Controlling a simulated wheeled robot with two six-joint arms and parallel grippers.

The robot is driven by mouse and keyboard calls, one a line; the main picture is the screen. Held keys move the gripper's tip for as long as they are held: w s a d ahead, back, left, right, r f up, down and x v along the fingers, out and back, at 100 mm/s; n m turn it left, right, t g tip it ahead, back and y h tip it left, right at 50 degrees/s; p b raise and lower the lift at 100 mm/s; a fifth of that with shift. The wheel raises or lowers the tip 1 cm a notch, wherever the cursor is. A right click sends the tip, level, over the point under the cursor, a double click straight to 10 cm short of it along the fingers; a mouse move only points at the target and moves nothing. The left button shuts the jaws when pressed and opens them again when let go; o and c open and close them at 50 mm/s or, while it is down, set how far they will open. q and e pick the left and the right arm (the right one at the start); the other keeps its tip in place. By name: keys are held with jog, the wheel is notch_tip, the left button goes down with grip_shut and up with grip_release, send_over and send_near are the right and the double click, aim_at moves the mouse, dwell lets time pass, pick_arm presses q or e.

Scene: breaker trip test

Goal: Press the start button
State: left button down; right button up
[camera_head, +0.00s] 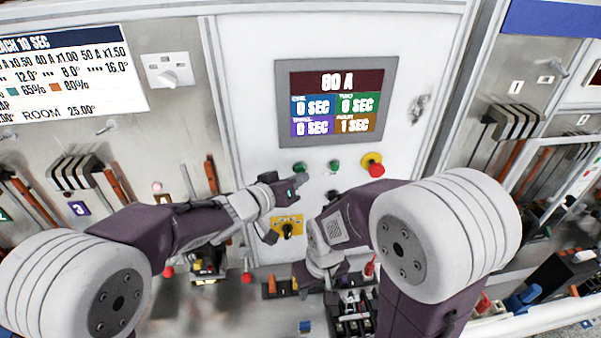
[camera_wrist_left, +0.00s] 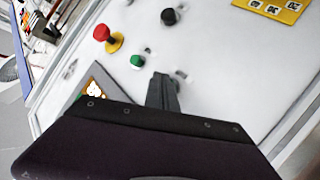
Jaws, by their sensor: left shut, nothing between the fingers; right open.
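Two green buttons sit below the panel screen. The left one (camera_head: 299,167) is partly hidden by my left gripper, and the other (camera_head: 335,165) is in clear view. No readable label shows which is the start button. My left gripper (camera_head: 298,184) is shut and empty, its tip just below the left green button; I cannot tell whether it touches. In the left wrist view the shut fingers (camera_wrist_left: 163,92) point at the white panel, and one green button (camera_wrist_left: 137,61) shows beside them. My right gripper (camera_head: 325,282) is open, low in front of the panel.
A red mushroom button (camera_head: 376,169) on a yellow base is right of the green buttons. A black knob (camera_head: 332,195) is below them. A yellow plate with a knob (camera_head: 287,227) sits lower. The screen (camera_head: 336,101) reads 80 A. Breakers (camera_head: 350,310) stand below.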

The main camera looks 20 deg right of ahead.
pick_arm(q)
jog(key=shift+s+a, duration=0.1)
jog(key=shift+s, duration=0.3)
jog(key=s+b, duration=0.1)
jog(key=s, duration=0.1)
jog(key=s+a+b, duration=0.1)
jog(key=s, duration=0.2)
jog(key=shift+a, duration=0.15)
jog(key=shift+w, duration=0.1)
dwell(0.7)
